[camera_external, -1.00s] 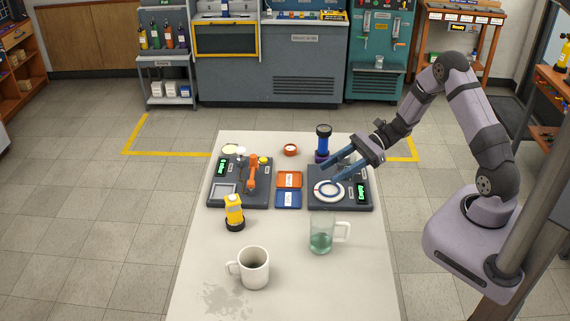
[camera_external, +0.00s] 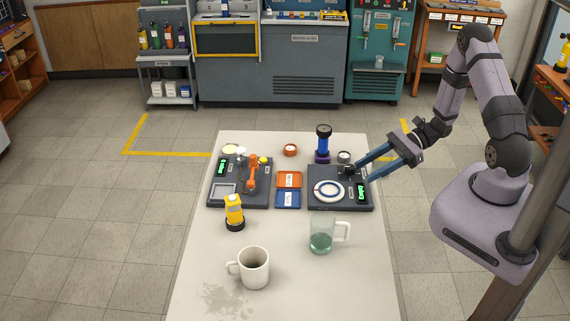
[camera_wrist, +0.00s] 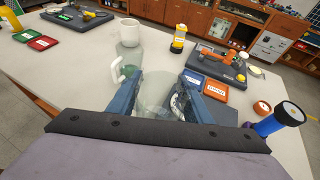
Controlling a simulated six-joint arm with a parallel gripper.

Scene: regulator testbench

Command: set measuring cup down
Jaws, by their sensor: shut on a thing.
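My gripper (camera_external: 378,166) is at the right edge of the table, beside the right dark station. In the wrist view its two blue fingers (camera_wrist: 170,98) stand apart with a clear, see-through vessel (camera_wrist: 158,94) between them, which I take for the measuring cup. The jaws are shut on it. Its outline is faint, and I cannot make it out in the external view. A separate glass mug with a handle and greenish liquid (camera_external: 321,238) stands upright on the table, apart from the gripper. It also shows beyond the fingers in the wrist view (camera_wrist: 127,60).
The right station (camera_external: 315,204) carries a round white plate (camera_external: 329,190). A blue cylinder (camera_external: 323,140) stands behind it. Orange and blue trays (camera_external: 289,180) lie left of it. The front right tabletop is clear.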

